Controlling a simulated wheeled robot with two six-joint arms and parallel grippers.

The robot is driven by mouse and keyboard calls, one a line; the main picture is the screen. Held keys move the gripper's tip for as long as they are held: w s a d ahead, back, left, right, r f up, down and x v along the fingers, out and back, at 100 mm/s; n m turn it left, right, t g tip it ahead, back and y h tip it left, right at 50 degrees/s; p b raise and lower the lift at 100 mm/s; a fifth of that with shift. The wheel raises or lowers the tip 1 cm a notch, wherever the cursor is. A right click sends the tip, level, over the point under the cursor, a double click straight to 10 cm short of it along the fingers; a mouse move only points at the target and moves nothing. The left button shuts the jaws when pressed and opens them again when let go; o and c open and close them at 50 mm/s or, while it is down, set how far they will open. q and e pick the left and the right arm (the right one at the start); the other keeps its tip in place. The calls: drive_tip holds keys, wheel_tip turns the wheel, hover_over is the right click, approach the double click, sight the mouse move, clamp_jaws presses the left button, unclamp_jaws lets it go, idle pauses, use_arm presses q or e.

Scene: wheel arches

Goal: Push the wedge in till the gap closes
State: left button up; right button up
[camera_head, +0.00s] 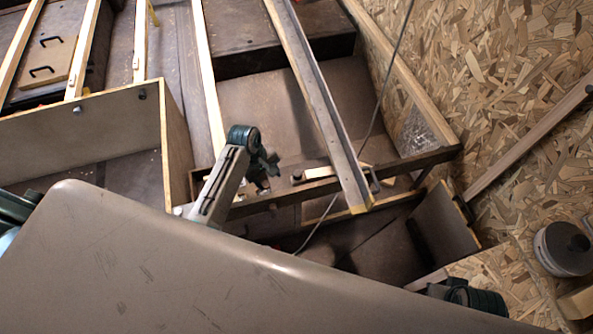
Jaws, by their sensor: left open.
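A pale wooden piece (322,172), which looks like the wedge, lies along the dark cross rail (400,163), close to the lower end of a long sloping beam (318,95). My left gripper (268,170) is open, to the left of the pale piece and just above the rail. It looks apart from the piece, with nothing clearly between its fingers. The gap itself is too small and shadowed to make out. My right gripper is out of view; only a dark joint of my right arm shows at the lower right.
An open wooden box (85,135) stands at the left. More pale battens run across the back. A thin cable (375,120) hangs beside the sloping beam. Chipboard wall (500,60) closes the right side, with a round tin (563,250) low down. The foreground is largely blocked.

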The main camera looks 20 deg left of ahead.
sight(297, 172)
use_arm(q)
drive_tip(key=w+d+r+n+g+h, duration=0.1)
drive_tip(key=w+r+n, duration=0.1)
drive_tip(key=w, duration=0.2)
drive_tip(key=w+d+r+n+h, duration=0.1)
drive_tip(key=w+d+r+n, duration=0.15)
drive_tip(key=w, duration=0.25)
drive_tip(key=b+x, duration=0.1)
drive_tip(key=x, duration=0.2)
drive_tip(key=a+b+x, duration=0.1)
drive_tip(key=x, duration=0.5)
drive_tip(key=shift+s+f+b, duration=0.15)
drive_tip(key=shift+f+b, duration=0.25)
drive_tip(key=shift+f, duration=0.1)
drive_tip(key=shift+x, duration=0.75)
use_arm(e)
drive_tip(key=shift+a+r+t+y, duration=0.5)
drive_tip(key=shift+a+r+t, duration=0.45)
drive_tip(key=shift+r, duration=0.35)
use_arm(q)
drive_tip(key=shift+c, duration=0.2)
